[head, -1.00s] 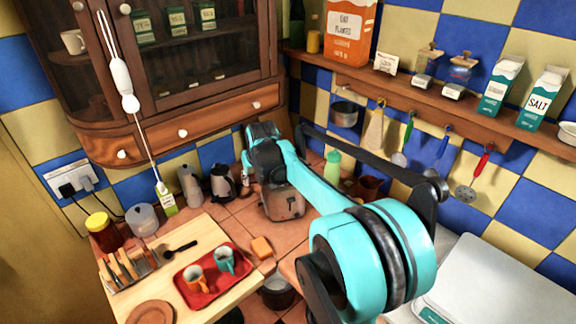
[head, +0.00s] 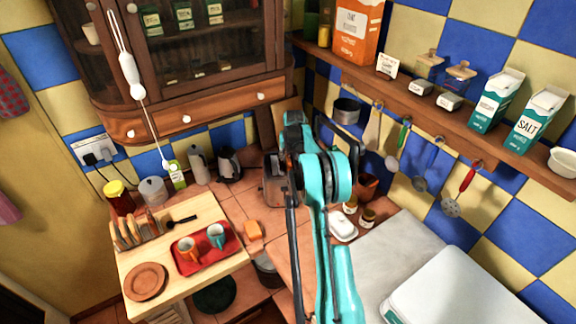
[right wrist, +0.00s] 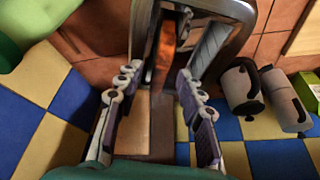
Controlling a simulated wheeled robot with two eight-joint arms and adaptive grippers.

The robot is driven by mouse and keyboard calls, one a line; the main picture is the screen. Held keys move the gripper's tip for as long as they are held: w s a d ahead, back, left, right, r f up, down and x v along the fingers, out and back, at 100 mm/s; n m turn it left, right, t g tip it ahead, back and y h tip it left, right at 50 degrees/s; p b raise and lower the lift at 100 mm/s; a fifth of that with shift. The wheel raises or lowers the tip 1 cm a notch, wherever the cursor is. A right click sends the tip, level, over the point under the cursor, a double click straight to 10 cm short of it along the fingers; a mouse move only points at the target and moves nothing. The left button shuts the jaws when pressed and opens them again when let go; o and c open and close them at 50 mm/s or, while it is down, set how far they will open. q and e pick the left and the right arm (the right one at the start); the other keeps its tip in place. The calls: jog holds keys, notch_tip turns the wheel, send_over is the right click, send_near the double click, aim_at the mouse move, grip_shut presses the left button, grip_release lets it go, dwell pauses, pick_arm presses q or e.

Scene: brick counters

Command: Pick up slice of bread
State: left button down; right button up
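A metal toaster (head: 271,180) stands on the tiled counter, partly hidden behind my right arm in the head view. In the right wrist view the toaster (right wrist: 240,12) lies just beyond my right gripper (right wrist: 157,82), whose two fingers are spread apart with nothing between them. An orange-brown strip (right wrist: 166,45) shows in the toaster's slot; it may be a bread slice, but I cannot tell for sure. Brown slices (head: 128,233) stand in a rack on the wooden board at the left. My left gripper is not in view.
A red tray (head: 204,262) with two mugs and a brown plate (head: 146,281) lie on the wooden board. A kettle (head: 229,164) stands left of the toaster. A shelf (head: 420,100) with hanging utensils runs along the right wall. A white butter dish (head: 343,228) sits right of my arm.

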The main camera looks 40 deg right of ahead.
aim_at(289, 156)
jog(key=x, duration=0.3)
jog(key=shift+w+d+f, duration=0.1)
jog(key=shift+w, duration=0.1)
grip_shut()
